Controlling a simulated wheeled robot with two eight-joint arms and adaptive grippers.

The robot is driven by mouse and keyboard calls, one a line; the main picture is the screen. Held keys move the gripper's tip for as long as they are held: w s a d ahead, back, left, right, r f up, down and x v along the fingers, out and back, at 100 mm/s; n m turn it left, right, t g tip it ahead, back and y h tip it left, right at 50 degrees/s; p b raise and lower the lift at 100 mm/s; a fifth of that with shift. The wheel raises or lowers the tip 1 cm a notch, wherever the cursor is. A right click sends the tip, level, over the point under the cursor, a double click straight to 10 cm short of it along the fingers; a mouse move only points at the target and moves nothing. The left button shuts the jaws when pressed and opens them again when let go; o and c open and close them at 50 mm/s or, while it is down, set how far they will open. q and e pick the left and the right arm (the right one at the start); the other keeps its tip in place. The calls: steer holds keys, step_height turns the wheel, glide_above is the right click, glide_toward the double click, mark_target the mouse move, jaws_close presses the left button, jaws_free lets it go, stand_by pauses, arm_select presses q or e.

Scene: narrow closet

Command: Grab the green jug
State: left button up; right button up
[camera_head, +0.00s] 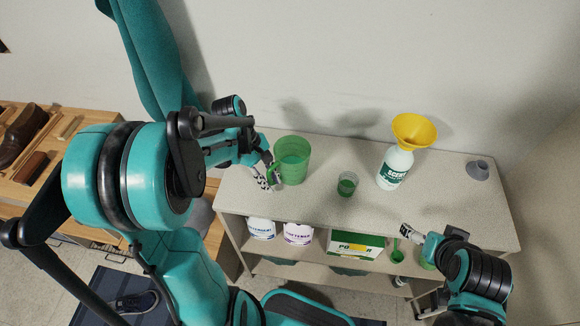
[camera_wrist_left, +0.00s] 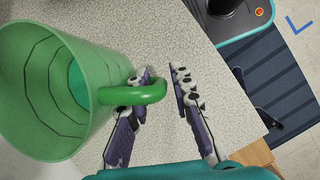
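The green jug (camera_head: 293,158) is translucent and stands upright on the shelf top, left of its middle. In the left wrist view the jug (camera_wrist_left: 40,95) fills the left side, its handle (camera_wrist_left: 150,92) pointing right. My left gripper (camera_head: 268,181) is at the jug's handle. In the left wrist view the left gripper (camera_wrist_left: 160,82) is open, with a gap between its fingers. One finger is partly hidden behind the handle; the other is apart on its outer side. My right gripper (camera_head: 411,231) is near the shelf's front edge, its opening unclear.
A small green cup (camera_head: 347,184) and a white bottle (camera_head: 396,168) with a yellow funnel (camera_head: 414,131) stand right of the jug. A grey object (camera_head: 478,170) is at the far right. Detergents (camera_head: 297,232) and a green-white box (camera_head: 355,244) are on the lower shelf.

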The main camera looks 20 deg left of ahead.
arm_select(q)
jaws_close()
steer(key=shift+r, duration=0.2)
